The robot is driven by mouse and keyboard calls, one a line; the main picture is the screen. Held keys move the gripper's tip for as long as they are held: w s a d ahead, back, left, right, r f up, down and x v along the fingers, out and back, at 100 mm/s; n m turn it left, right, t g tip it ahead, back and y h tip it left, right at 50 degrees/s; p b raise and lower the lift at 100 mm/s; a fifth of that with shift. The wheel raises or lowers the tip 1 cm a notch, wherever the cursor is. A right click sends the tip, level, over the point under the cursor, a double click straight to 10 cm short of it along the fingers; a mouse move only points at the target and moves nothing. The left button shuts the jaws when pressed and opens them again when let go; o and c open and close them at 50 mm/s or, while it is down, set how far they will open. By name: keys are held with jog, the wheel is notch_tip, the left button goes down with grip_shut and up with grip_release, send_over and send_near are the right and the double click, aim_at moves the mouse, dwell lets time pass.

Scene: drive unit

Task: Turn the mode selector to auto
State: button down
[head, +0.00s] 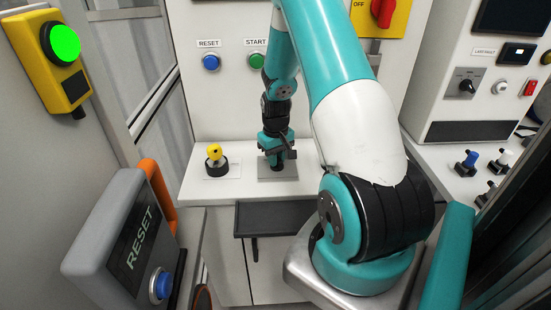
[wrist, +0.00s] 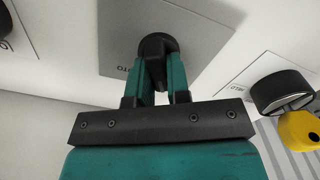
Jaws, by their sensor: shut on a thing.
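The mode selector, a black knob (wrist: 157,43), sits on a grey plate (wrist: 205,25) in the wrist view. Lettering partly hidden by my gripper, apparently the end of AUTO, shows on the plate beside the knob. My gripper (wrist: 160,68) is shut on the knob, with one teal finger on each side of its handle. In the head view my gripper (head: 277,160) points down at the same plate (head: 265,174) on the white ledge, and it mostly hides the knob.
Blue RESET (head: 211,62) and green START (head: 256,61) buttons are on the panel behind. A dark tray (head: 275,218) projects below the ledge.

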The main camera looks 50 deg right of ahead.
jog(key=m, duration=0.4)
jog(key=m+b, duration=0.1)
jog(key=m, duration=0.1)
jog(key=shift+s+d+m, duration=0.15)
jog(key=shift+d+m, duration=0.1)
jog(key=shift+m, duration=0.15)
jog(key=m, duration=0.5)
jog(key=shift+s+d+m+b, duration=0.1)
jog(key=shift+s+m+b, duration=0.05)
jog(key=shift+m+b, duration=0.2)
jog(key=c, duration=1.1)
grip_release()
jog(key=shift+r, duration=0.1)
notch_tip(320, 180, up, 17)
jog(key=shift+r+b, duration=0.15)
jog(key=shift+b, duration=1)
